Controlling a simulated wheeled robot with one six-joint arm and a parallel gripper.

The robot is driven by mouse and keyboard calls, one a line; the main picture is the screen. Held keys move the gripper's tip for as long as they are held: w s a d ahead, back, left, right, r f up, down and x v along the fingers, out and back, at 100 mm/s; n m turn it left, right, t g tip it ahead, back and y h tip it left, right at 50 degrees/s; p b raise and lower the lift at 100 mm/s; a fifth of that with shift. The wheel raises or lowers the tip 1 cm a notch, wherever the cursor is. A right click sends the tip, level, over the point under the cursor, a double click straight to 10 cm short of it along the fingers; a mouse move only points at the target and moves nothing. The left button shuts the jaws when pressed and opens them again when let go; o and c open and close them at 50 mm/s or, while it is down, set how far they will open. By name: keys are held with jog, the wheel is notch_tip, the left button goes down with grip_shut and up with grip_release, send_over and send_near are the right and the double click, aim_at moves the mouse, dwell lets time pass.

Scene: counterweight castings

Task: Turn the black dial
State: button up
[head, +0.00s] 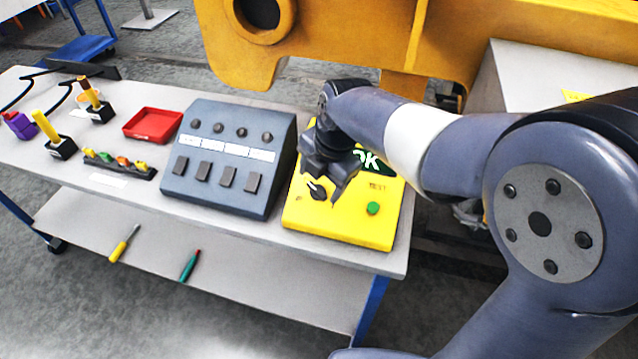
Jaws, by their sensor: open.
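The black dial (317,190) sits on the lower left of a yellow box (340,232) at the right end of the cart top. The dial shows a pale pointer mark on it. My gripper (325,195) is over the yellow box, with its fingers open and pointing down around or just above the dial. I cannot tell whether the fingers touch it. A green button (373,208) labelled TEST is to the right of the dial.
A grey sloped panel (215,205) with knobs and switches stands close on the left. Further left are a red tray (152,124), a rack of small coloured pieces (118,163) and yellow-handled tools. A large yellow casting (340,40) stands behind the cart.

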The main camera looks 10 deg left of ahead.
aim_at(318, 188)
jog(key=shift+x, duration=1.65)
jog(key=c, duration=1)
jog(key=shift+o, duration=0.2)
jog(key=shift+b, duration=0.3)
